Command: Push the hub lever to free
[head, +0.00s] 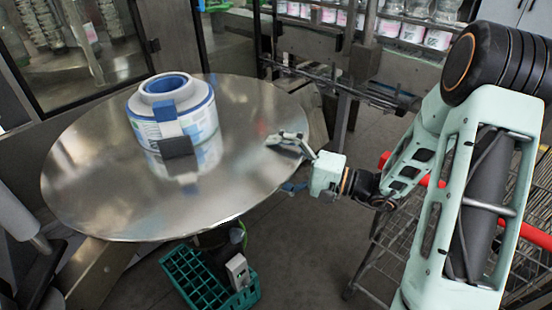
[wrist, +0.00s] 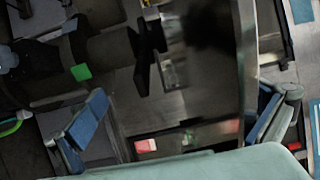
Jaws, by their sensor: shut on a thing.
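A white and blue reel (head: 200,112) sits on a round metal plate (head: 85,190) in the head view, left of centre. A blue tab (head: 165,110) crosses the reel's near side, with a dark block (head: 176,147) below it. I cannot tell which part is the hub lever. My gripper (head: 291,163) is at the plate's right edge, well apart from the reel. In the wrist view its blue-padded fingers (wrist: 178,125) stand wide apart. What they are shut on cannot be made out.
A green crate (head: 210,280) stands on the floor below the plate. A wire cart with a red handle (head: 525,233) is behind my arm at right. The plate is bare between reel and gripper.

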